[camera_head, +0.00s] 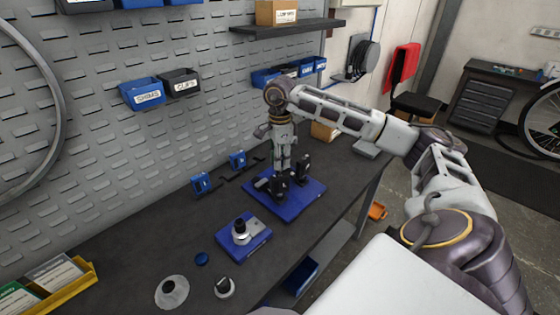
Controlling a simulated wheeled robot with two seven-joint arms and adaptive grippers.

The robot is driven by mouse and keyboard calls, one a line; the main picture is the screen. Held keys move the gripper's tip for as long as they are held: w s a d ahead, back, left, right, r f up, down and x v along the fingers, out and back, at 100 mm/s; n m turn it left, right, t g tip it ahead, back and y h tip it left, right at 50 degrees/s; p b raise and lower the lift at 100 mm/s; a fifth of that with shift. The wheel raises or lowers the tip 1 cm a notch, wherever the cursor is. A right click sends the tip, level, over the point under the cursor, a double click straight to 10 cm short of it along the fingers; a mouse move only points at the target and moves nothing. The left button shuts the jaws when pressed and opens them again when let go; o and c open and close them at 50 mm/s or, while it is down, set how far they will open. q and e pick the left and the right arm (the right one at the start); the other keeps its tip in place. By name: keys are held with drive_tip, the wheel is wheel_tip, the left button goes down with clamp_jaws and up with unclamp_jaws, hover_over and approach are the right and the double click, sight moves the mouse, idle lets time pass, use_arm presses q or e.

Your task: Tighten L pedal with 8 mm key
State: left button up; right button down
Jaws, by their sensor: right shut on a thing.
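My right gripper (283,165) points straight down over a blue plate (313,188) on the workbench. It is shut on a small dark thing, mostly hidden by the fingers; I cannot tell whether this is the key or a pedal part. Black upright parts (303,168) stand on the plate around the fingertips; which one is the L pedal is not clear. Two small blue holders with white labels, one nearer (201,183) and one farther (238,160), stand left of the plate with thin dark tools beside them. The labels are too small to read. My left gripper is out of view.
A blue block with a silver fitting (240,232) stands in front of the plate. A round disc (172,291), a small knob (225,287) and a blue cap (201,259) lie nearer. A yellow card tray (58,284) is at left. A pegboard with bins (143,93) rises behind.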

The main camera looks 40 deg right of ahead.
drive_tip(key=shift+f, duration=0.15)
drive_tip(key=shift+n+b, duration=0.3)
drive_tip(key=shift+n, duration=1.8)
drive_tip(key=shift+s+n, duration=0.1)
drive_tip(key=shift+n, duration=1)
drive_tip(key=shift+f+n, duration=0.1)
drive_tip(key=shift+n, duration=0.7)
drive_tip(key=shift+n+b, duration=0.45)
drive_tip(key=shift+n, duration=2.15)
